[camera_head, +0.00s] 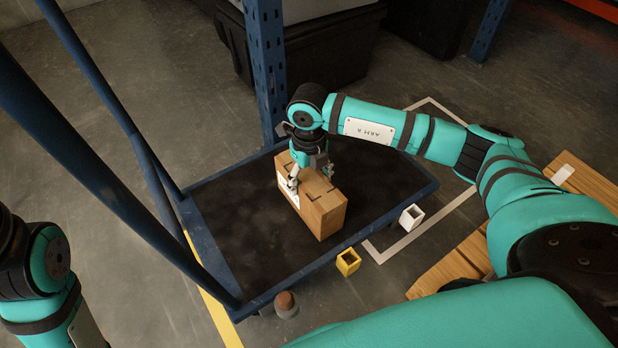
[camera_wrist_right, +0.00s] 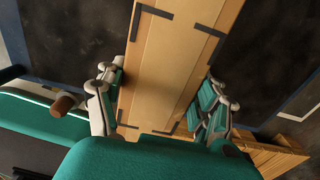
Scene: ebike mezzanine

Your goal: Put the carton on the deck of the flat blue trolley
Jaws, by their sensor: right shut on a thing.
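The brown carton (camera_head: 322,208) is over the dark deck of the flat blue trolley (camera_head: 235,225) in the head view. It looks to be on the deck or very close above it; I cannot tell whether it touches. My right gripper (camera_head: 310,178) comes from above and is shut on the carton. In the right wrist view the carton (camera_wrist_right: 178,65) lies between the two fingers of the gripper (camera_wrist_right: 165,105), one on each side. Part of my left arm shows at the left edge of the head view, but its gripper is out of frame.
Blue trolley handle bars (camera_head: 115,120) rise at the left. A blue upright post (camera_head: 266,65) stands behind the deck, near black bins (camera_head: 335,50). A yellow open cube (camera_head: 348,262) and a white one (camera_head: 411,217) are by the deck's near edge. A wooden pallet (camera_head: 450,272) lies at right.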

